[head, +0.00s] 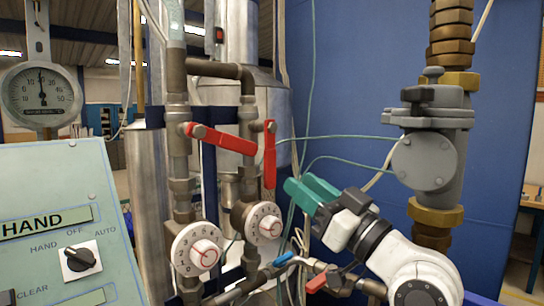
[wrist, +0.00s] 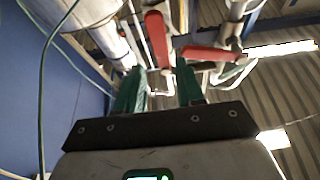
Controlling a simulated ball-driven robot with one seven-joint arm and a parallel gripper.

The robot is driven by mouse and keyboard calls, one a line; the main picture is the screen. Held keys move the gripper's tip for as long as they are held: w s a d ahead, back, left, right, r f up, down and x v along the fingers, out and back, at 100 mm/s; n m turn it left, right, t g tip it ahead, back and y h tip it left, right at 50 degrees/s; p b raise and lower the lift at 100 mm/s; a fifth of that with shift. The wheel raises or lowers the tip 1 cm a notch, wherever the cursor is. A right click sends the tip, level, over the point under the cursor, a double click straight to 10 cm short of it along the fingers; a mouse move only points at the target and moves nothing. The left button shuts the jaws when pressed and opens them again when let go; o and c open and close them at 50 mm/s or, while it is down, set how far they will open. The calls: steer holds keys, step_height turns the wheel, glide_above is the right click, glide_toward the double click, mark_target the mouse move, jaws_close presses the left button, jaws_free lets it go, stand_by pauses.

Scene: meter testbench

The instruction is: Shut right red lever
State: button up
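The right red lever (head: 269,155) hangs nearly vertical on the right-hand pipe in the head view. In the wrist view the same lever (wrist: 158,40) points down toward the gap between my fingers. The left red lever (head: 222,138) lies nearly level, tilting down to the right; it also shows in the wrist view (wrist: 205,53). My gripper (head: 302,188), with green fingers, is right of and slightly below the right lever's lower end. In the wrist view my gripper (wrist: 160,90) is open, with nothing visible between its fingers.
Two white dials (head: 196,249) (head: 264,223) sit below the levers. A small blue-handled valve (head: 285,259) and a small red handle (head: 316,283) are low, near my arm. A grey valve body (head: 430,160) stands at right. Thin green cables (head: 340,137) run close above my gripper.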

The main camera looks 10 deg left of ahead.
mark_target(272, 161)
steer(key=p+x, duration=0.3)
steer(key=x, duration=0.7)
steer(key=shift+r, duration=0.1)
jaws_close()
